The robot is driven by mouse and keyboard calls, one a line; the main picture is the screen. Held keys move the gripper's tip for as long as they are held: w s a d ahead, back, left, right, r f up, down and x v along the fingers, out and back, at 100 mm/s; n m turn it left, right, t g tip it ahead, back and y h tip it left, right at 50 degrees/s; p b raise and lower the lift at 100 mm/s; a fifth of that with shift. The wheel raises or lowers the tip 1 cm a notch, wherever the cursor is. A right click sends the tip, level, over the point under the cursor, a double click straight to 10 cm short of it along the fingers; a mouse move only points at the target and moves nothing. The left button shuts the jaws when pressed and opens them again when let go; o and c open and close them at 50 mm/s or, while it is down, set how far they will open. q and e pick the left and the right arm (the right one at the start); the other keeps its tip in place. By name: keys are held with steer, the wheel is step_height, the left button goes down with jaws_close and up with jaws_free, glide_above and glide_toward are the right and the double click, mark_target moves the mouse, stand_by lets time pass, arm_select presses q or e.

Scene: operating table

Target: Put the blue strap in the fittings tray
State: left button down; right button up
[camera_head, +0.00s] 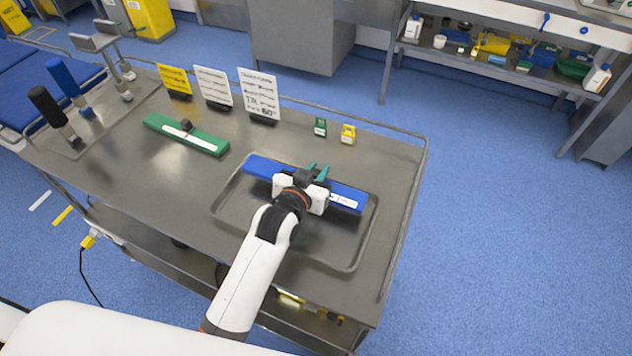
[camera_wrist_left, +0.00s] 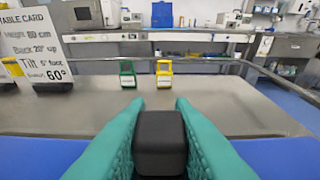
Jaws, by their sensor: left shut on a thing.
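The blue strap (camera_head: 348,197) is a long flat blue bar with a white label and a black block at its middle. It lies across the back part of the fittings tray (camera_head: 228,202), a shallow grey tray at the trolley's right end. I cannot tell whether it touches the tray floor. My left gripper (camera_head: 318,173) is over the strap's middle, its teal fingers shut on the black block (camera_wrist_left: 160,142). In the left wrist view the strap (camera_wrist_left: 275,158) shows on both sides of the fingers. My right gripper is not in view.
A green strap (camera_head: 187,134) lies on the trolley to the left. Yellow and white cards (camera_head: 213,86) stand along the back, with small green (camera_head: 320,127) and yellow (camera_head: 348,134) tags. A low rail (camera_head: 409,196) edges the trolley. Black and blue posts (camera_head: 62,78) stand at far left.

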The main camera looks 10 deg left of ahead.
arm_select(q)
step_height(320, 180, down, 3)
steer(key=shift+d+r, duration=0.1)
steer(key=shift+r, duration=0.1)
steer(key=shift+f, duration=0.45)
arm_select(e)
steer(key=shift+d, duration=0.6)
arm_select(q)
steer(key=c, duration=1.3)
jaws_free()
steer(key=shift+f, duration=0.15)
steer(key=shift+o, duration=0.2)
steer(key=shift+s+r, duration=0.2)
steer(key=v, duration=1.1)
steer(key=shift+s+r+b, duration=0.15)
steer(key=shift+s+b, duration=0.15)
steer(key=shift+b, duration=0.1)
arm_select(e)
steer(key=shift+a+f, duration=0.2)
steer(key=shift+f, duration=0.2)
